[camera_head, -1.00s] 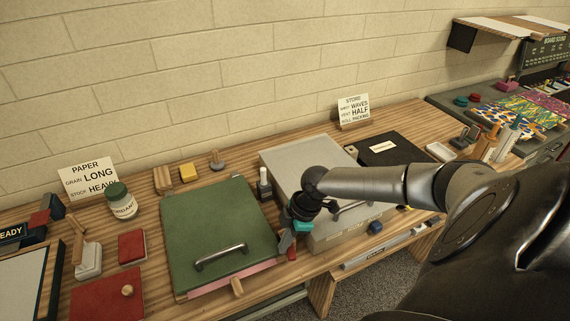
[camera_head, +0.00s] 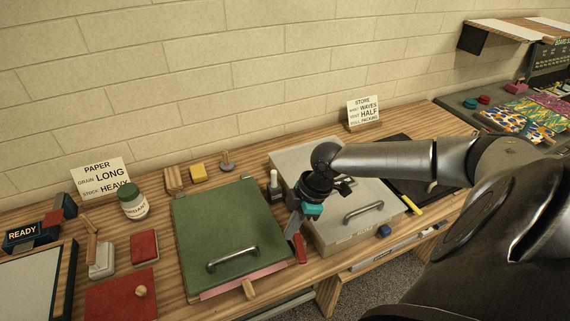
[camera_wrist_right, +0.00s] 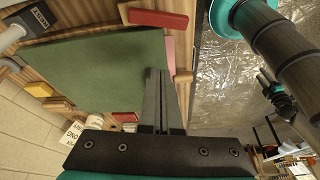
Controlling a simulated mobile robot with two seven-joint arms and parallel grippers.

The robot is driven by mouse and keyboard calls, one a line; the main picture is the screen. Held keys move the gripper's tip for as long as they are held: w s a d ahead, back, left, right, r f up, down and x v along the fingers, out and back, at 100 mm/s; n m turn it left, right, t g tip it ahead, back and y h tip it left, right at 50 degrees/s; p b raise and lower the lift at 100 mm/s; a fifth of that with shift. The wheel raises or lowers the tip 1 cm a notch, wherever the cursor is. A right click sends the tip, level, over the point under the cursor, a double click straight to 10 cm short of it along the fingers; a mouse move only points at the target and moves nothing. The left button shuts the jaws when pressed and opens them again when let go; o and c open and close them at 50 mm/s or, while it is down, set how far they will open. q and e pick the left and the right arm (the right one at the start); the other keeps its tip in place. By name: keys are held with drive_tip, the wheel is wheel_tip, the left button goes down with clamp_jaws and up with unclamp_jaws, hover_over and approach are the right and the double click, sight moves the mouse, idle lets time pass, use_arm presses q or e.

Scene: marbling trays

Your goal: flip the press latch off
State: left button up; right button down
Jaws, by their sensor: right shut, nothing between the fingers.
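The press is a green board (camera_head: 222,225) with a metal handle (camera_head: 232,258) near its front edge. Pink sheet shows under that edge. A red bar (camera_head: 300,248) lies at the press's right side and looks like the latch; it also shows at the top of the right wrist view (camera_wrist_right: 158,18). My right gripper (camera_head: 291,233) is shut and empty, pointing down by the press's right edge, close to the red bar. I cannot tell whether it touches the bar. In the right wrist view its fingertips (camera_wrist_right: 158,72) appear against the green board. My left gripper is out of view.
A grey lidded box (camera_head: 345,220) stands right of the press, partly behind my right arm. A white-topped bottle (camera_head: 274,183) stands behind the red bar. Red pads (camera_head: 144,247) and a green-lidded jar (camera_head: 133,203) are to the left. The bench's front edge is close.

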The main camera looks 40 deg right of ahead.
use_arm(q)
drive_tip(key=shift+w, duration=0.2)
use_arm(e)
drive_tip(key=shift+v, duration=0.8)
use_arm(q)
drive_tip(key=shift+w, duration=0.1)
